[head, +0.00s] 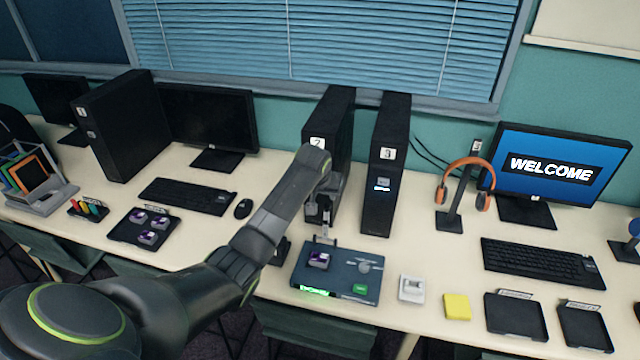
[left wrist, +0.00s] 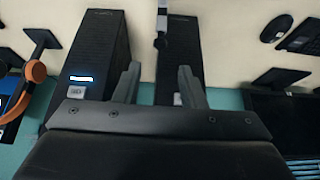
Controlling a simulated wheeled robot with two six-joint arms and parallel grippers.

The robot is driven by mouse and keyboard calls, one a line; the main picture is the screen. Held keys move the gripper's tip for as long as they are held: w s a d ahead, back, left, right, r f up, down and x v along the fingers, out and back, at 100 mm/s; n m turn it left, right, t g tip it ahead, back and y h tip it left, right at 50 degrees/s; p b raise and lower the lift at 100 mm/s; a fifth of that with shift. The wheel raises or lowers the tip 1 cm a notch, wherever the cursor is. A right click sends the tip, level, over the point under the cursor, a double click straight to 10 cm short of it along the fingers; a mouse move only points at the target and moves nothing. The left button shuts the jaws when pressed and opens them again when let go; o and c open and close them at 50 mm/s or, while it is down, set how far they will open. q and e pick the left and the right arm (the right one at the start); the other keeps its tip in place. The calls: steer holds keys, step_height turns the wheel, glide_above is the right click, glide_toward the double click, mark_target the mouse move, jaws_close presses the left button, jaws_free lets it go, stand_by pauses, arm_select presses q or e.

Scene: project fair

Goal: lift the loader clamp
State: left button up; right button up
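The loader (head: 337,270) is a dark blue-grey panel near the table's front, with a purple-topped block (head: 319,260), a round knob (head: 365,267) and a green button on it. A small upright grey piece at its back edge looks like the loader clamp (head: 325,240). A thin grey bar that may be the same clamp (left wrist: 162,20) shows at the top of the left wrist view. My left gripper (head: 320,212) is above and behind the loader, apart from the clamp. Its fingers (left wrist: 158,85) are spread with nothing between them. My right gripper is not in view.
Black computer towers (head: 390,165) stand close behind the loader and beside my left gripper. A grey-white switch box (head: 412,289), a yellow block (head: 457,306) and black trays (head: 515,317) lie to the right. A headphone stand (head: 450,217) is behind them.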

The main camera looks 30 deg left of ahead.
arm_select(q)
steer(key=v, duration=0.6)
steer(key=shift+r+b, duration=0.15)
steer(key=shift+b, duration=0.25)
steer(key=shift+s, duration=0.1)
